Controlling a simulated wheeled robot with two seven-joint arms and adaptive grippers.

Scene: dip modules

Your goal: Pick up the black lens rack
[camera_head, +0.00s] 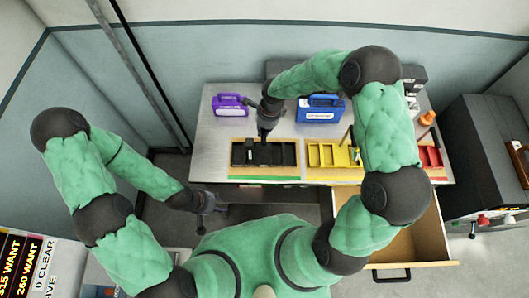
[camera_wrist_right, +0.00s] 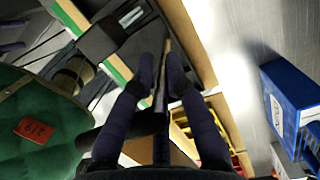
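The black lens rack (camera_head: 285,153) is a dark, compartmented holder in the wooden tray at the left of the table. My right gripper (camera_head: 264,138) points down at the rack's back edge in the head view. In the right wrist view, its two fingers (camera_wrist_right: 163,72) stand close together on either side of a thin dark edge. I cannot tell whether they press on it. Dark rack parts (camera_wrist_right: 125,32) show beyond the fingertips. My left gripper (camera_head: 207,203) hangs off the table's front left, away from the rack, and its fingers are too small to read.
A yellow rack (camera_head: 315,155) and a red rack (camera_head: 429,157) lie to the right. A purple case (camera_head: 230,104) and a blue case (camera_head: 319,108) stand behind the racks. An open drawer (camera_head: 412,228) juts out at front right. Bare tabletop (camera_head: 213,138) lies left of the black rack.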

